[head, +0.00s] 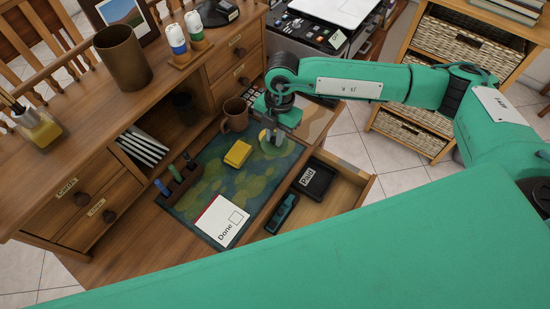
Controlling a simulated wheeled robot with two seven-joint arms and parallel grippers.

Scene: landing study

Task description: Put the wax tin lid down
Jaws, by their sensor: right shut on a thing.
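My right gripper (274,134) comes in from the right and points down over the far right part of the blue-green patterned desk mat (190,200). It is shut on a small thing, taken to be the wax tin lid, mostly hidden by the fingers. A pale, yellowish round patch shows at the fingertips; I cannot tell whether it is the lid or the mat's pattern, or whether the lid touches the mat. No separate wax tin can be made out. My left gripper is not in view.
A yellow block (237,153), a "Done" card (221,221) and a rack of markers (179,184) are on or beside the mat. A brown mug (235,115) stands close to the gripper. An open drawer (345,192) holds a black tray (314,180). The mat's middle has free room.

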